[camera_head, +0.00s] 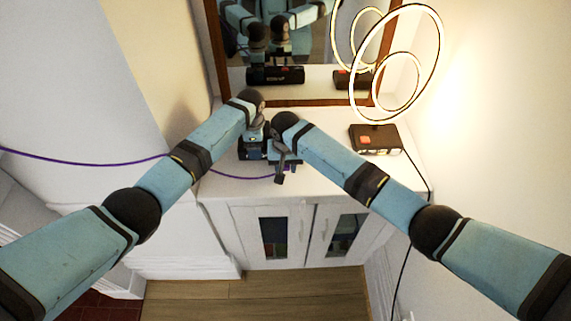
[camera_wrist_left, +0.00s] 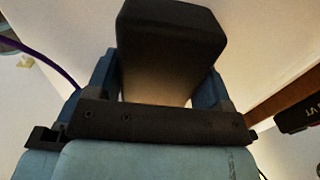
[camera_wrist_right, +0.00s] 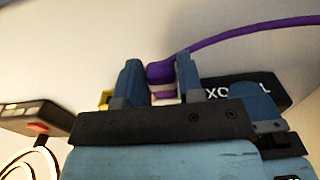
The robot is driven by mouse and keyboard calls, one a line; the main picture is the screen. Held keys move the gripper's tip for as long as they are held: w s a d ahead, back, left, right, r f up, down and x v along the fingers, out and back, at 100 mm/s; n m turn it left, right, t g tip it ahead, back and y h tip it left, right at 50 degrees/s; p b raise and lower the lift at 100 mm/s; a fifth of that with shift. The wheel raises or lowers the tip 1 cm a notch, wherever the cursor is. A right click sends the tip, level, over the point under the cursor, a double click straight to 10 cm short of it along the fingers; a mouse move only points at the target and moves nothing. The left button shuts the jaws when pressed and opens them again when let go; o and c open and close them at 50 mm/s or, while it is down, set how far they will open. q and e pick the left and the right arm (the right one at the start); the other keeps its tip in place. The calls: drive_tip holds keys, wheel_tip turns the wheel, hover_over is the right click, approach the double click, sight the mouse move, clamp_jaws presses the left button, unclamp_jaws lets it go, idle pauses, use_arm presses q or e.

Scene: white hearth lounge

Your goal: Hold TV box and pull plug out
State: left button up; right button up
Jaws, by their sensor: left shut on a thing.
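The black TV box (camera_wrist_left: 172,35) is between the fingers of my left gripper (camera_wrist_left: 160,80), which is shut on it. In the head view the left gripper (camera_head: 253,147) is over the white cabinet top, and the arms hide most of the box. In the right wrist view part of the box with pale lettering (camera_wrist_right: 240,88) shows behind the right gripper. The purple plug (camera_wrist_right: 160,73) is between the fingers of my right gripper (camera_wrist_right: 160,82), with little gap on either side. I cannot tell whether they pinch it. Where the plug meets the box is hidden.
The purple cable (camera_head: 85,160) runs left from the cabinet (camera_head: 225,192). A second dark box with a red mark (camera_head: 375,139) sits at right, under a glowing ring lamp (camera_head: 400,65). A black cord runs down beside it. A framed mirror (camera_head: 300,98) stands behind.

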drive_tip(key=c, duration=0.4)
drive_tip(key=shift+s, duration=0.2)
drive_tip(key=shift+c, duration=0.2)
drive_tip(key=shift+s, duration=2.1)
use_arm(q)
drive_tip(key=o, duration=1.2)
drive_tip(key=shift+r, duration=0.15)
wheel_tip(320, 180, up, 12)
drive_tip(key=shift+f, duration=0.1)
